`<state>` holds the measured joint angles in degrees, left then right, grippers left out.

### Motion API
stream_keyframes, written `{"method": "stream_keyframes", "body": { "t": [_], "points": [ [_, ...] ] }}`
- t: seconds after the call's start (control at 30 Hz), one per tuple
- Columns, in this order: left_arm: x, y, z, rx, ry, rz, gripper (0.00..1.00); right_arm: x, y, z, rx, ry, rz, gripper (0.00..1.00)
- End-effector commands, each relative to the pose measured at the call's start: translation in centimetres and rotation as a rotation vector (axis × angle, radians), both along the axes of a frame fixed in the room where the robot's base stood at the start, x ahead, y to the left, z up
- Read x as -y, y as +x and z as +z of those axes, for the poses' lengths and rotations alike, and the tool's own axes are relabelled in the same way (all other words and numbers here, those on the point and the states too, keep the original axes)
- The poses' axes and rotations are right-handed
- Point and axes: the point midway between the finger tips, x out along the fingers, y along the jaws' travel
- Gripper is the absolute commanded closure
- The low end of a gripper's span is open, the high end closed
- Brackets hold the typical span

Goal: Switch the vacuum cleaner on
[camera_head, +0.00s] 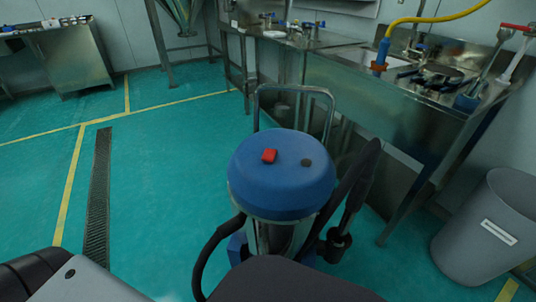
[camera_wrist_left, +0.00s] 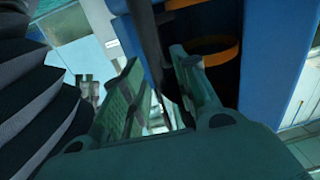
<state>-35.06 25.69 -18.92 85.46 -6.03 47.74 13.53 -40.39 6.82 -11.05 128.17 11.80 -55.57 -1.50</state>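The vacuum cleaner stands on the floor at the centre of the head view, with a blue round lid (camera_head: 282,175). A red switch (camera_head: 269,156) sits on top of the lid, left of a small dark knob (camera_head: 306,162). A metal handle frame rises behind it, and a black hose is at its side. My left gripper (camera_wrist_left: 158,88) shows in the left wrist view with its two fingers apart and nothing clearly held between them. It is outside the head view, so its distance from the switch cannot be told. My right gripper is not in view.
A steel sink bench (camera_head: 385,98) stands behind and right of the vacuum. A grey bin (camera_head: 490,232) is at the right. A floor drain (camera_head: 98,205) and open green floor lie left. A blue surface with orange rings (camera_wrist_left: 212,50) is close to the left fingers.

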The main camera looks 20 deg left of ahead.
Motion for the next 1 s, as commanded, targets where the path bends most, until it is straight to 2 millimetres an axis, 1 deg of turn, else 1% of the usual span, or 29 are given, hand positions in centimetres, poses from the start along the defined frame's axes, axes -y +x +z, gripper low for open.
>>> {"method": "stream_keyframes", "body": {
  "t": [0.03, 0.17, 0.2, 0.37, 0.8, 1.0],
  "points": [
    [0.0, 0.0, 0.0, 0.000, 0.003, 0.000, 0.81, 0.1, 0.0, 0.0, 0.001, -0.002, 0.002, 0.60],
    [-0.1, 0.1, -0.4, -0.009, 0.021, 0.005, 0.98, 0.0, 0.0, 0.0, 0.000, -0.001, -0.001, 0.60],
    [-0.1, 0.1, -0.6, -0.014, 0.029, 0.007, 1.00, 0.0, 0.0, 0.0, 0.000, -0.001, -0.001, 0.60],
    [-0.5, 0.2, -2.0, -0.056, 0.079, 0.022, 1.00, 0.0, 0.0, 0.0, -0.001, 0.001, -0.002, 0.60],
    [-2.1, 0.7, -7.0, -0.248, 0.258, 0.084, 1.00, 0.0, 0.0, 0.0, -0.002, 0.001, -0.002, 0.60],
    [-2.7, 0.8, -8.5, -0.330, 0.325, 0.107, 1.00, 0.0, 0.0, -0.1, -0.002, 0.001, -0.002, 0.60]
  ]
}}
